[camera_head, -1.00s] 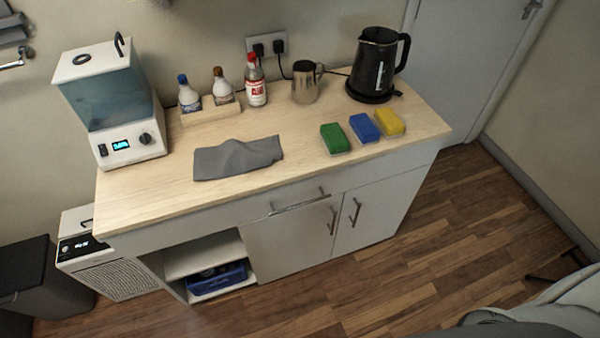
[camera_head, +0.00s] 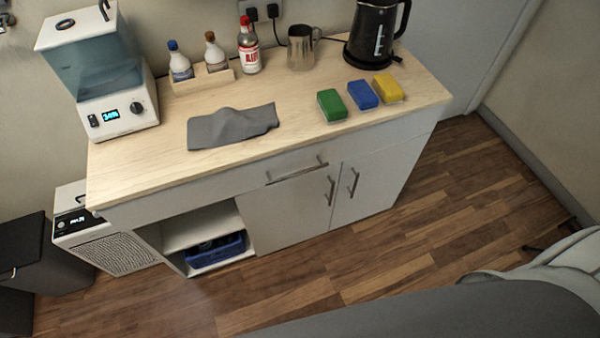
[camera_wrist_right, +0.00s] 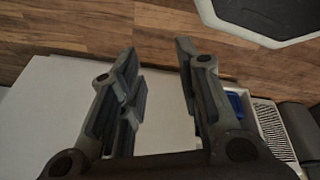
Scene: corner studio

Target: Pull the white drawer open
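The white drawer (camera_head: 225,183) is a shallow panel just under the wooden worktop of the white cabinet. It looks closed, flush with the cabinet front. Its metal bar handle (camera_head: 297,172) runs horizontally above the doors. My right gripper (camera_wrist_right: 157,50) is open and empty in the right wrist view. A plain white surface of the cabinet (camera_wrist_right: 60,110) lies behind its fingers; the drawer handle cannot be made out there. Neither gripper shows in the head view. My left gripper is out of sight.
Two doors with vertical handles (camera_head: 331,190) sit below the drawer. An open shelf holds a blue crate (camera_head: 217,252). A grey cloth (camera_head: 232,127), sponges (camera_head: 362,95) and a black kettle (camera_head: 375,35) are on the worktop (camera_head: 140,175).

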